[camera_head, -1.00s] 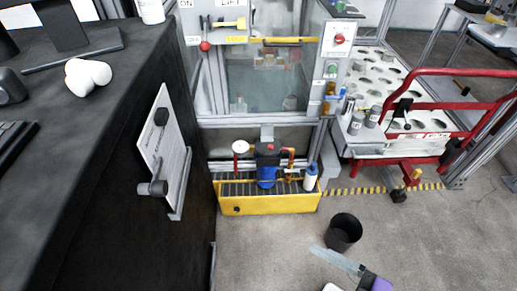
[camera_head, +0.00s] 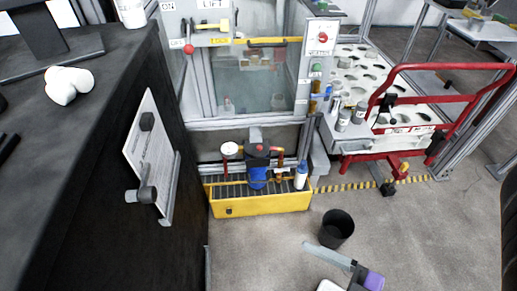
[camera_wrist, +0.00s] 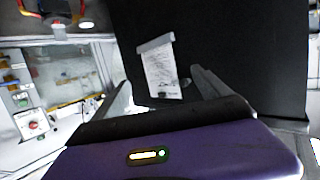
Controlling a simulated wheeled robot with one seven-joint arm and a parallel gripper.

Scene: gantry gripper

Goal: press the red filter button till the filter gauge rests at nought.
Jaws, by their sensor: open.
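The filter unit stands low in a yellow tray (camera_head: 260,204) at the foot of the glass-fronted machine. It has a blue bowl (camera_head: 257,178) under a dark head (camera_head: 257,150). A small red spot shows on the head; I cannot tell if it is the button. The white round filter gauge (camera_head: 229,148) is on its left; its needle is too small to read. My gripper (camera_head: 312,246) is at the lower middle, right of and nearer than the tray, apart from the filter. In the wrist view my gripper (camera_wrist: 161,77) is open and empty, with its fingers spread.
A black bin (camera_head: 336,229) stands on the floor beside my gripper. A dark desk with a clipboard (camera_head: 152,150) on its side bounds the left. A red-railed cart (camera_head: 400,130) stands right. A panel with a red knob (camera_head: 322,37) is above. Floor before the tray is clear.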

